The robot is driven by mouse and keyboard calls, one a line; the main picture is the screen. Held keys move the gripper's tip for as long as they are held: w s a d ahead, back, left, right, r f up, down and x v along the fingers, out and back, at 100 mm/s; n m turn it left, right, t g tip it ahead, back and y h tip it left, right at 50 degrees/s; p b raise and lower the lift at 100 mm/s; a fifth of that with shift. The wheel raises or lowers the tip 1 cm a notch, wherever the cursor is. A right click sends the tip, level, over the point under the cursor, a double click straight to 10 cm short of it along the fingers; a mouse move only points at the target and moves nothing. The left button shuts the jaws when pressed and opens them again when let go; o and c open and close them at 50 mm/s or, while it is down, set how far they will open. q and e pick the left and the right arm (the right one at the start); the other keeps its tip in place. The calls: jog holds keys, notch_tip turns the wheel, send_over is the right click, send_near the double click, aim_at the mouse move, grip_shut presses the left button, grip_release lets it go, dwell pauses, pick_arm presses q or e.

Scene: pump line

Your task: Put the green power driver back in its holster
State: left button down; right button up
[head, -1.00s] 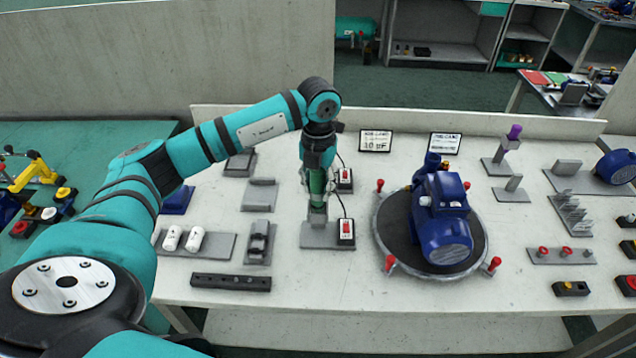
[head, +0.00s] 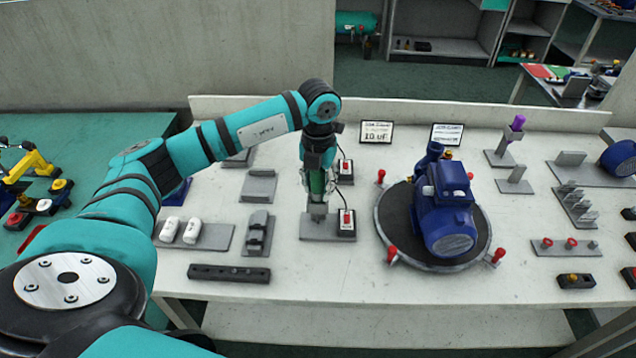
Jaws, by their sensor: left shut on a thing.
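My left gripper (head: 318,168) points straight down over the middle-left of the bench. It is shut on the green power driver (head: 317,184), which is upright, with its upper part hidden by the fingers. Directly below is a grey plate (head: 315,234) with a short grey upright (head: 317,210), which looks like the holster. The driver's lower end meets or overlaps the upright in the head view; I cannot tell how deep it sits. My right gripper is not in view.
Further right is a blue pump motor (head: 445,210) on a round turntable (head: 388,228) with red pegs. Grey fixtures (head: 257,233) stand to the left.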

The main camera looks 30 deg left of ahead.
pick_arm(q)
jog(key=c, duration=0.9)
grip_release()
jog(key=shift+o, duration=0.2)
jog(key=shift+r+p, duration=2.05)
jog(key=shift+r, duration=0.95)
notch_tip(320, 180, up, 12)
